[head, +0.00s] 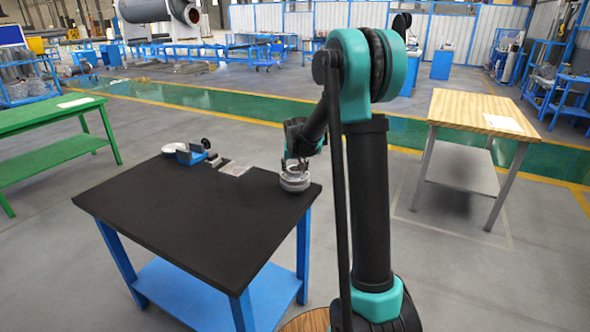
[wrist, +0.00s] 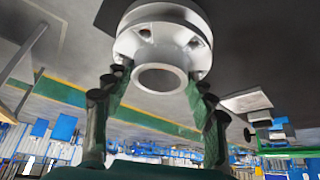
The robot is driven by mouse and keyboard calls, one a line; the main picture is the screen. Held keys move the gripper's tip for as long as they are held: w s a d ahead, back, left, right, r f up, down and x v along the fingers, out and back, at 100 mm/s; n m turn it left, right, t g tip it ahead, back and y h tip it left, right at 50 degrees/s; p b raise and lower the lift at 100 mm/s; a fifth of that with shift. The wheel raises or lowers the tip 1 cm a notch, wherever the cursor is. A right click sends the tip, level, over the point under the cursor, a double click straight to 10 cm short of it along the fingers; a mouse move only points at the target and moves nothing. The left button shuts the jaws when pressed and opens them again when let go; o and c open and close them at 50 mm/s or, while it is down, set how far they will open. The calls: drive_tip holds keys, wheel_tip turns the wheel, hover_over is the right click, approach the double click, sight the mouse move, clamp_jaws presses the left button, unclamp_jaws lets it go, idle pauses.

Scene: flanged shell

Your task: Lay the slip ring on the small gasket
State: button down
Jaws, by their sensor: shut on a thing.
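A pale grey metal piece, which I take to be the slip ring (wrist: 160,78), has a round open collar and a flange with holes. In the head view the same grey piece (head: 295,183) is at the right corner of the black table. My gripper (head: 297,165) is above it. In the wrist view my gripper (wrist: 158,90) has its fingers on both sides of the collar, shut on it. Another pale round layer shows behind the flange; I cannot tell if it is separate. I cannot pick out the small gasket for certain, nor tell whether the piece touches the table.
The black table (head: 190,215) carries a pale round part (head: 174,149), a blue fixture with a dark knob (head: 193,154) and a flat pale sheet (head: 236,168) at its back. Its front and middle are clear. A green table (head: 45,145) and a wooden table (head: 475,108) stand apart.

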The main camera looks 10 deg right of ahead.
drive_tip(key=shift+f, duration=0.1)
drive_tip(key=c, duration=0.6)
unclamp_jaws()
drive_tip(key=shift+o, duration=0.2)
drive_tip(key=d+v, duration=0.1)
drive_tip(key=v, duration=1.1)
drive_tip(key=s+d+f, duration=0.1)
drive_tip(key=s+f, duration=0.4)
drive_tip(key=s, duration=0.6)
drive_tip(key=s+d+f+g, duration=0.1)
drive_tip(key=s+f, duration=0.4)
drive_tip(key=s, duration=0.7)
drive_tip(key=s+d+f+n, duration=0.1)
drive_tip(key=s+f, duration=0.5)
drive_tip(key=s, duration=0.6)
drive_tip(key=shift+d+g+y, duration=0.3)
drive_tip(key=shift+d+g, duration=0.05)
drive_tip(key=shift+g, duration=0.05)
